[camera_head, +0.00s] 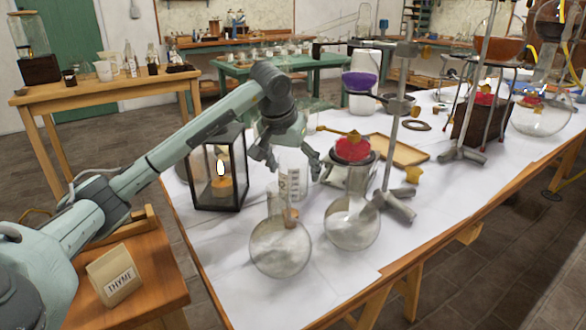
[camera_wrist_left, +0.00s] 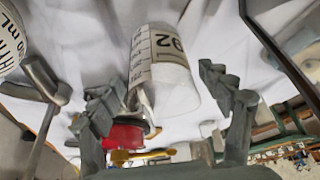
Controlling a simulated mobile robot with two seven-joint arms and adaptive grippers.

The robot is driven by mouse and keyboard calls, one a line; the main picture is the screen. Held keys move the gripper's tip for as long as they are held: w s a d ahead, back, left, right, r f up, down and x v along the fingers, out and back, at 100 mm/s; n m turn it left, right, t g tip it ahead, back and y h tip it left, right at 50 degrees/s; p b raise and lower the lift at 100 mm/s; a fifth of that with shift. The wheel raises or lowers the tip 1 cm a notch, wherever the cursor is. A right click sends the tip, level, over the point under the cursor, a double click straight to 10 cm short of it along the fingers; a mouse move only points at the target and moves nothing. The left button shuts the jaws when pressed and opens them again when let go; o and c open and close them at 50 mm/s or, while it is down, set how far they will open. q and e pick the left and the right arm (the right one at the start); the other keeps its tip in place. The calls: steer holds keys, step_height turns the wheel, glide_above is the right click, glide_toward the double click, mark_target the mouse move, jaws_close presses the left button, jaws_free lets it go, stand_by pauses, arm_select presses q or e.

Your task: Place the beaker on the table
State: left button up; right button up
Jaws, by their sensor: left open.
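The glass beaker (camera_head: 291,183) with printed markings appears to stand upright on the white-covered table (camera_head: 330,290), behind a round flask. My left gripper (camera_head: 293,166) is directly above and around the beaker, with its fingers spread to either side. In the left wrist view the beaker (camera_wrist_left: 165,82) lies between the open fingers (camera_wrist_left: 162,95). A gap shows on the right side; contact on the left side is unclear. The round flask partly hides the beaker's lower part in the head view. My right gripper is out of view.
Two round flasks (camera_head: 280,248) (camera_head: 353,222) stand close in front. A black lantern (camera_head: 218,180) is just left. A metal stand (camera_head: 395,130), red burner piece (camera_head: 352,150) and wooden tray (camera_head: 400,150) are right. Another marked glass (camera_wrist_left: 8,42) shows in the wrist view.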

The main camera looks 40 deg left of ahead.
arm_select(q)
steer(key=shift+r, duration=0.3)
steer(key=a+v, duration=0.1)
steer(key=v, duration=1)
steer(key=shift+s+d+r, duration=0.15)
steer(key=shift+d+r, duration=0.15)
steer(key=shift+d, duration=0.2)
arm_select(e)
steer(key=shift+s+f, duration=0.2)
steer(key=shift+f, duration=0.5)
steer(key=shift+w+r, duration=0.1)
arm_select(q)
steer(key=shift+c, duration=0.5)
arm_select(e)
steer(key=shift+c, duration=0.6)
